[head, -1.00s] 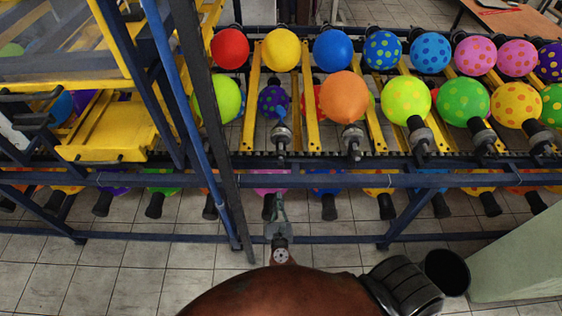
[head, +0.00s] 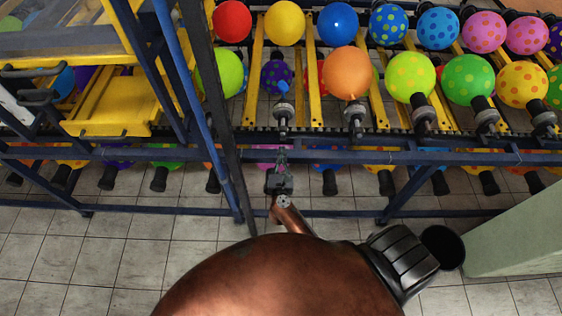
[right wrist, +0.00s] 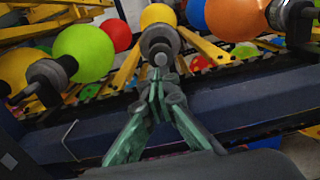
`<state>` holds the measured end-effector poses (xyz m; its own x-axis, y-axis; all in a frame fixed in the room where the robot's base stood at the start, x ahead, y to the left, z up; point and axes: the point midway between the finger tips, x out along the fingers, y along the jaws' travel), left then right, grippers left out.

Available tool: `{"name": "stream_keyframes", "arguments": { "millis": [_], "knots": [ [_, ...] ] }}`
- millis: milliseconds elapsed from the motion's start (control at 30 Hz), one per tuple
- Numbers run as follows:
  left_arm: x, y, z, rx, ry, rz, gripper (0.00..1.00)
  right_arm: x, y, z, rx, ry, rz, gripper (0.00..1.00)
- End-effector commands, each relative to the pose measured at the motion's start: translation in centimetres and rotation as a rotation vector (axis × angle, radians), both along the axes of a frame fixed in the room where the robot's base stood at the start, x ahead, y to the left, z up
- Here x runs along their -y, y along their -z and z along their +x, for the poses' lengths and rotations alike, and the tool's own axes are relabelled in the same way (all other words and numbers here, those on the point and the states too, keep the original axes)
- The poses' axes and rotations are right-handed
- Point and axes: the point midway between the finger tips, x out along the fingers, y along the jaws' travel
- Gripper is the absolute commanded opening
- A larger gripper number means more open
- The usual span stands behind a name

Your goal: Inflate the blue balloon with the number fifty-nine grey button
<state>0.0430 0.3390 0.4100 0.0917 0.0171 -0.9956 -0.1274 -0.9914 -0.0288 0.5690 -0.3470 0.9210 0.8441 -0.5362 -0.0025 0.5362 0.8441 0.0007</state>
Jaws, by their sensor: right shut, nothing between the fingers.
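A small, dark blue dotted balloon (head: 276,76) hangs on a nozzle in the front row of the rack. It looks much smaller than its neighbours. The nozzle's round grey end (head: 283,110) faces me; no number is legible on it. My right gripper (head: 282,155) is shut and empty, just below this nozzle in the head view. In the right wrist view, the shut fingertips (right wrist: 158,78) point up at the grey nozzle end (right wrist: 160,48); I cannot tell whether they touch it. The small balloon is hidden there behind the nozzle. My left gripper is not in view.
An orange balloon (head: 348,72) is on the right and a lime balloon (head: 219,74) on the left. A blue rack beam (head: 340,157) crosses in front. Blue posts (head: 183,90) stand left of my right gripper. A pale green block (head: 515,225) is at right.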

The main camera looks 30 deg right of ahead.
Motion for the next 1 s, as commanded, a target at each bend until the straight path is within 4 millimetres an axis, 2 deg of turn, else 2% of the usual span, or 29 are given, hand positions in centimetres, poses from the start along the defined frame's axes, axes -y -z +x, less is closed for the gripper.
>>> {"name": "stream_keyframes", "arguments": {
  "millis": [100, 300, 500, 833, 1000],
  "knots": [
    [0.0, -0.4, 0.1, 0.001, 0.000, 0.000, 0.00, 1.3, -0.2, 2.1, 0.001, 0.000, -0.003, 0.00],
    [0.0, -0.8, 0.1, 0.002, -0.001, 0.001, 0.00, 2.7, -0.1, 4.3, -0.001, -0.001, -0.001, 0.00],
    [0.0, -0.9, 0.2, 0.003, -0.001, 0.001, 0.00, 3.2, 0.0, 5.1, -0.001, 0.000, -0.001, 0.00],
    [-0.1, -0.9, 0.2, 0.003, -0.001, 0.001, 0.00, 3.3, 0.1, 5.2, -0.001, 0.000, -0.001, 0.00],
    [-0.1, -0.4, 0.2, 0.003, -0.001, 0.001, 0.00, 4.2, 0.1, 6.8, 0.001, 0.001, 0.002, 0.00]
  ]
}}
